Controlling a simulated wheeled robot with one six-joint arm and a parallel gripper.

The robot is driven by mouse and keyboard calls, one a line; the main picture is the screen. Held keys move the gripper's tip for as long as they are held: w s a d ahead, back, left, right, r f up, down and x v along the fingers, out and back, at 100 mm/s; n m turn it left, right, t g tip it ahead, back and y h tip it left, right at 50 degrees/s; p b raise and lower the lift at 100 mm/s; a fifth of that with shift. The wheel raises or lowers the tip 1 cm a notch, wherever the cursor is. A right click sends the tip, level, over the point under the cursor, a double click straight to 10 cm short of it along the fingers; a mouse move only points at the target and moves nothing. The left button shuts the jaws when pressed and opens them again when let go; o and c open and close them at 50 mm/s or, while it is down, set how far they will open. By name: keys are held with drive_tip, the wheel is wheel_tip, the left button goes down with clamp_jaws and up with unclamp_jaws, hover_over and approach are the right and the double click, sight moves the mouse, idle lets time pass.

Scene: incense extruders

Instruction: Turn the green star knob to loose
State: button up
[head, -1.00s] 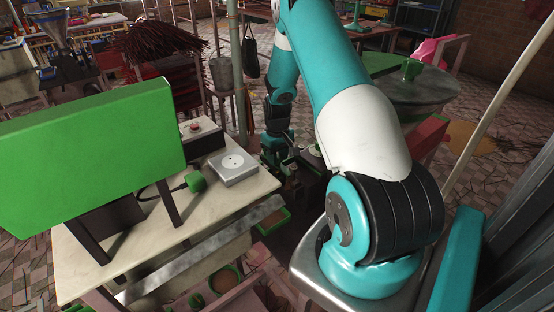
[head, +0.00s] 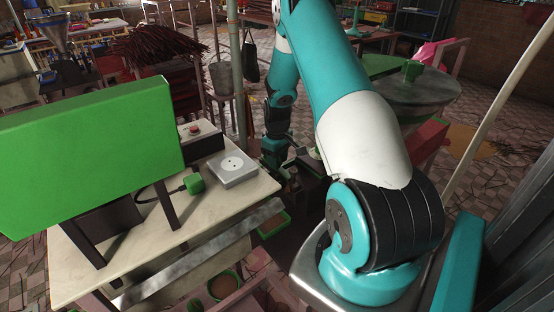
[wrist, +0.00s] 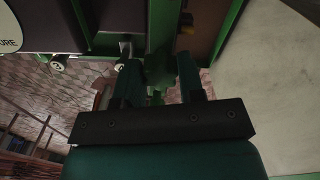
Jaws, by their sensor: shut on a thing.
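My gripper (wrist: 157,76) shows in the wrist view with its two dark green fingers on either side of a dark green knob (wrist: 158,71). The fingers are shut on this knob, which sits below a green frame bar. The lighting is dim, so its star shape and its angle are hard to make out. In the head view my gripper (head: 274,155) is low beyond the pale table's far right corner, small and dark. The knob cannot be made out there.
In the wrist view, small round-ended parts (wrist: 57,65) and a white label (wrist: 8,32) are left of the knob.

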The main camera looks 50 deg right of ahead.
drive_tip(key=o, duration=0.9)
wheel_tip(320, 180, up, 18)
drive_tip(key=b, duration=0.3)
drive_tip(key=shift+f, duration=0.2)
